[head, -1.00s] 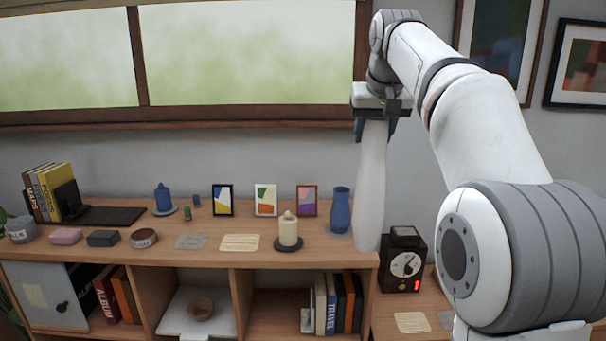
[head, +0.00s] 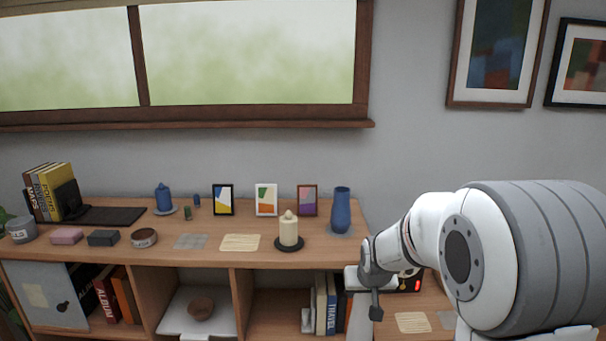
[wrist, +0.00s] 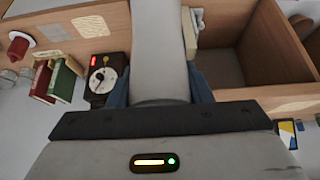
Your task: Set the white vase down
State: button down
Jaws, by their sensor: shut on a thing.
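The white vase (head: 359,325) is tall and smooth. In the head view only a part shows at the bottom edge, under my gripper (head: 372,292); its lower end is out of frame. In the wrist view the vase (wrist: 160,45) runs up the middle between the two blue fingers of my gripper (wrist: 160,92), which is shut on it. My gripper is now low, in front of the right end of the wooden shelf unit (head: 270,260). I cannot tell whether the vase's base touches anything.
A blue vase (head: 341,210) and a cream candle (head: 289,230) stand on the shelf top. The black dial device (wrist: 104,80) and red and green books (wrist: 62,80) are near the vase in the wrist view. An open compartment (wrist: 228,50) lies on its other side.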

aim_at(360, 335)
jog(key=f, duration=0.9)
jog(key=s+f, duration=0.1)
jog(key=f, duration=0.4)
jog(key=shift+s, duration=0.1)
notch_tip(360, 335, down, 8)
jog(key=b, duration=0.8)
jog(key=shift+r, duration=0.1)
jog(key=s+f, duration=0.4)
jog(key=f, duration=0.2)
jog(key=shift+s, duration=0.3)
